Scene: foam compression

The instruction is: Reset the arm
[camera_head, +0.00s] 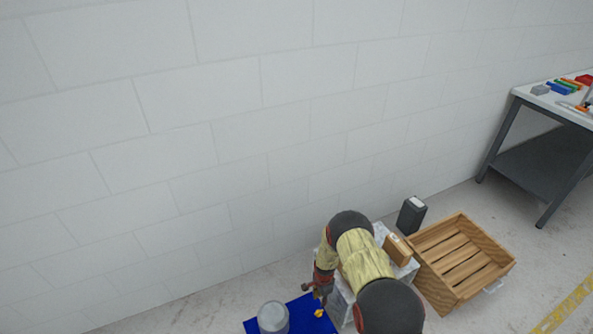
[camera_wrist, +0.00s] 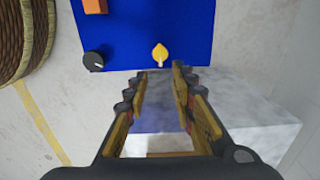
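My gripper (camera_wrist: 158,80) is open in the wrist view, its two fingers spread with nothing held between them. Its tips are near the edge of a blue panel (camera_wrist: 190,30) that carries a yellow knob (camera_wrist: 160,53). In the head view my gripper (camera_head: 318,292) hangs low, over or beside the blue panel (camera_head: 300,308), with the yellow knob (camera_head: 319,313) just below it. My arm is bent and covers part of the pale block behind it.
A grey cylinder (camera_head: 272,317) stands at the panel. The pale marbled block (camera_wrist: 240,105) is close to my fingers. A wooden crate (camera_head: 462,260), brown box (camera_head: 397,250) and dark box (camera_head: 411,215) are to the right. A table (camera_head: 520,95) stands farther off by the wall.

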